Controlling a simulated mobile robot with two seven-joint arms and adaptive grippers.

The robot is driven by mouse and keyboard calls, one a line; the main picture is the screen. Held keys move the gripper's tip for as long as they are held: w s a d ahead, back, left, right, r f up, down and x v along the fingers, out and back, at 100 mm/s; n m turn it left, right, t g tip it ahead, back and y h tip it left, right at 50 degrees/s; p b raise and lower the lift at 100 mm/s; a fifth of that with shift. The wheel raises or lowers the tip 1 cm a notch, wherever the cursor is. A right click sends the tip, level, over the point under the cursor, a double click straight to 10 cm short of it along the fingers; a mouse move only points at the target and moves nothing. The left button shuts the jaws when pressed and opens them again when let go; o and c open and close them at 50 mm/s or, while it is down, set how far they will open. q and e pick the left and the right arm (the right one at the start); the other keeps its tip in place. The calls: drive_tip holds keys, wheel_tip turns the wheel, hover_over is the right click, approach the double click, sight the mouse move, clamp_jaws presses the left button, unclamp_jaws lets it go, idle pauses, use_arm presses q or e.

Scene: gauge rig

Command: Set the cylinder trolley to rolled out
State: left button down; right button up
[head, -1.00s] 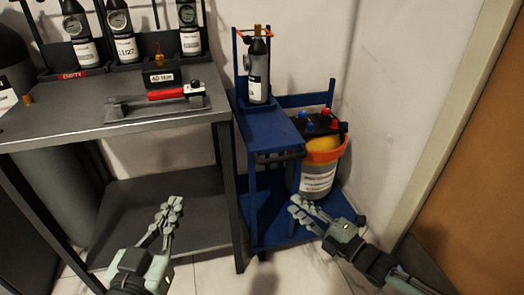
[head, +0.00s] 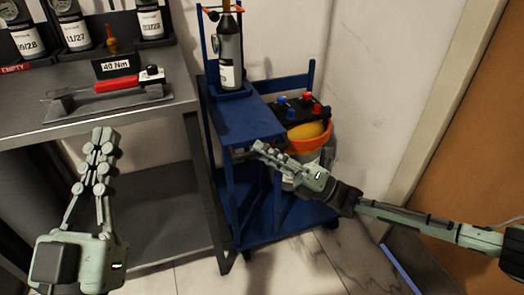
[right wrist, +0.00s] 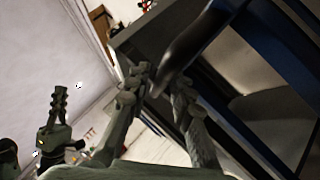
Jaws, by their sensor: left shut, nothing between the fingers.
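The blue cylinder trolley (head: 248,122) stands on the floor just right of the grey bench in the head view. A dark gas cylinder (head: 230,58) stands upright at its back. A dark handle bar (head: 243,154) runs along the front of its upper shelf. My right gripper (head: 257,147) is at the right part of this bar. In the right wrist view its two fingers (right wrist: 160,85) are apart, with the dark bar (right wrist: 183,45) passing between them; contact is unclear. My left gripper (head: 104,137) is shut and empty in front of the bench, away from the trolley.
An orange-rimmed bucket (head: 327,145) stands on the trolley's low deck, beside a black panel with red and blue knobs (head: 308,104). The grey bench (head: 85,75) holds a red-handled torque wrench (head: 118,86) and several cylinders. Floor in front of the trolley (head: 300,265) looks clear.

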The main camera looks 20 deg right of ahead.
drive_tip(key=shift+w+a, duration=0.15)
drive_tip(key=shift+c, duration=0.3)
clamp_jaws()
